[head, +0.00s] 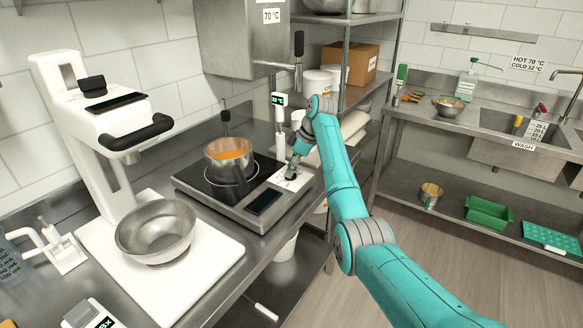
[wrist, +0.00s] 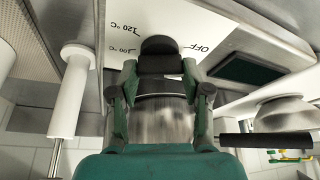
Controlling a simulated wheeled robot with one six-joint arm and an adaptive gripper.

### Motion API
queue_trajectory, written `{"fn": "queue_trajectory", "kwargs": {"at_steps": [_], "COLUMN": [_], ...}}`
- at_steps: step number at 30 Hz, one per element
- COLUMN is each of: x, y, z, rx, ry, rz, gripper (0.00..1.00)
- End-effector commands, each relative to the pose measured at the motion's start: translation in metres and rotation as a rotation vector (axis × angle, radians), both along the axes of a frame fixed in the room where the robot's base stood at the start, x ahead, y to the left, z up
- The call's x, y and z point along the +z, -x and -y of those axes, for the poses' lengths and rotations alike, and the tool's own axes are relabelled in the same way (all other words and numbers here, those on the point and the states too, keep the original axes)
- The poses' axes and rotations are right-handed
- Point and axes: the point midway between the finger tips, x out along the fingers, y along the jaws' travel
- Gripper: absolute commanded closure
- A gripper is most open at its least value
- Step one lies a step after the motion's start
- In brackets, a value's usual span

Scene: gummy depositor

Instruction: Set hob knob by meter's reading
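The black hob knob (wrist: 160,46) sits on the hob's white dial panel, where OFF, 100 °C and 120 °C marks show in the wrist view. My gripper (wrist: 160,62) has one finger on each side of the knob and appears shut on it. In the head view my gripper (head: 291,172) is low over the panel, hiding most of the knob and dial. The meter (head: 278,99) stands behind the hob; its small green display seems to read 22 °C. A steel pot (head: 229,168) of orange liquid stands on the hob (head: 205,196).
A 70 °C label (head: 271,16) is on the grey box above. A steel bowl (head: 156,232) stands on the white stand at left. A shelf with a cardboard box (head: 350,62) is behind my arm. A sink (head: 520,125) is at right; the floor between is clear.

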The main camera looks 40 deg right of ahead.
Motion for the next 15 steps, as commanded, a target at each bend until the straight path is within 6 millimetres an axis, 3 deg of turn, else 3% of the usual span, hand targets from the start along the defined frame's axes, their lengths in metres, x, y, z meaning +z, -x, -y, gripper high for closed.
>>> {"fn": "queue_trajectory", "kwargs": {"at_steps": [15], "x": [-0.0007], "y": [0.0007], "z": [-0.0010], "rx": [-0.139], "ry": [-0.001], "rz": [0.001], "gripper": [0.87]}}
